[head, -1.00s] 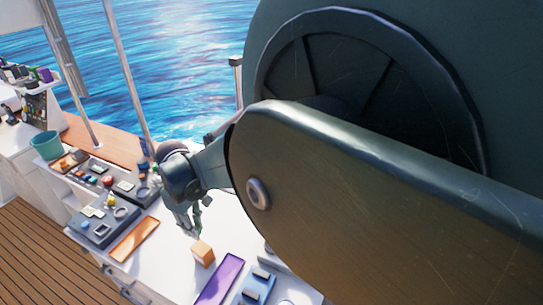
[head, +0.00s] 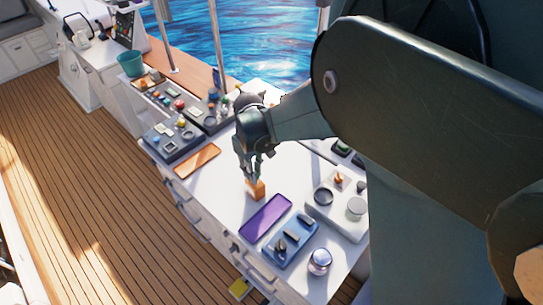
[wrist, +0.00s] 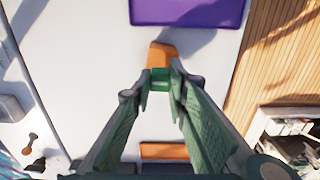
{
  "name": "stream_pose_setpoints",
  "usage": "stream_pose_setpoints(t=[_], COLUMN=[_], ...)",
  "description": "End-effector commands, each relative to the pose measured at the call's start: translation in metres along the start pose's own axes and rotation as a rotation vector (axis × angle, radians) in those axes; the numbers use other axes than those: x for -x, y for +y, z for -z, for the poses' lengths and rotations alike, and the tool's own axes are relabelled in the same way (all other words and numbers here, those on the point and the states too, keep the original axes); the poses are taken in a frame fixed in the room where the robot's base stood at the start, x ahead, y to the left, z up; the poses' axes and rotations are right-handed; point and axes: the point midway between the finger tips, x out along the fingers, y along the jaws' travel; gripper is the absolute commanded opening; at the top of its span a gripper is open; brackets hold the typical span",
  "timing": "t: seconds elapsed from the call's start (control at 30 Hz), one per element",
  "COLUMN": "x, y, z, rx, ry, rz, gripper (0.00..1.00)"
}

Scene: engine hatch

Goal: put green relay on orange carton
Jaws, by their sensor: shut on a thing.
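The orange carton (head: 258,191) stands on the white counter, between an orange tray and a purple tray. My gripper (head: 251,176) is right over the carton in the head view. In the wrist view my gripper (wrist: 160,84) is shut on the green relay (wrist: 160,78), a small green block between the fingertips. The orange carton (wrist: 162,54) shows just beyond the relay there, partly hidden by it. I cannot tell whether the relay touches the carton.
The purple tray (head: 265,217) lies in front of the carton and the orange tray (head: 197,160) behind it to the left. A blue holder (head: 290,240) and a light grey holder (head: 337,203) with parts stand to the right. Dark trays (head: 172,138) with small parts stand at the back left.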

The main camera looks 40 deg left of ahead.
Motion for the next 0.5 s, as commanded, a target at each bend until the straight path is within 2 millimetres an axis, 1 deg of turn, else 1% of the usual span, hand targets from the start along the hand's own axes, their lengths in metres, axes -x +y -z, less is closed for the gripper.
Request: stream_pose_setpoints(t=[0.03, 0.17, 0.5], x=[-0.0056, -0.0132, -0.0149], y=[0.0001, 0.0000, -0.0001], z=[0.0003, 0.0000, -0.0001], rx=[0.000, 0.000, 0.000], ry=[0.000, 0.000, 0.000], rz=[0.000, 0.000, 0.000], gripper=[0.05, 0.05, 0.05])
